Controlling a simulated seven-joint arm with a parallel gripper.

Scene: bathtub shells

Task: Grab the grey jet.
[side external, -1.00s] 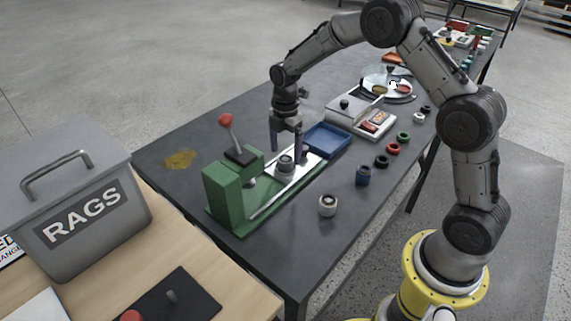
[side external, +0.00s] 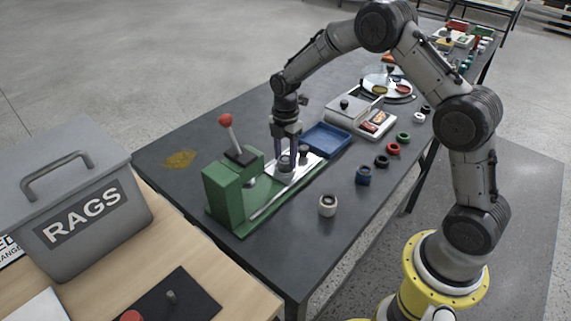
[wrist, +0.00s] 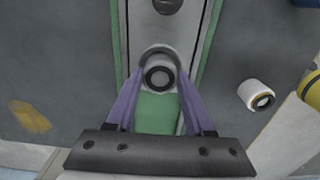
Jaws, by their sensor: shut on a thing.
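The grey jet (side external: 285,164) is a round grey piece with a dark ring on top. It sits on the pale plate of the green lever press (side external: 222,192). My gripper (side external: 286,158) points down over it, with its purple fingers shut on it. The wrist view shows the grey jet (wrist: 159,76) between the far ends of the two purple fingers (wrist: 158,88), one on each side. It appears still at plate level; I cannot tell whether it touches the plate.
The press's red-knobbed lever (side external: 226,120) stands to the left. A blue tray (side external: 327,139) lies just behind. A white jet (side external: 328,206) and a blue one (side external: 363,176) stand to the right, with several others beyond. A grey rags bin (side external: 75,215) is at left.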

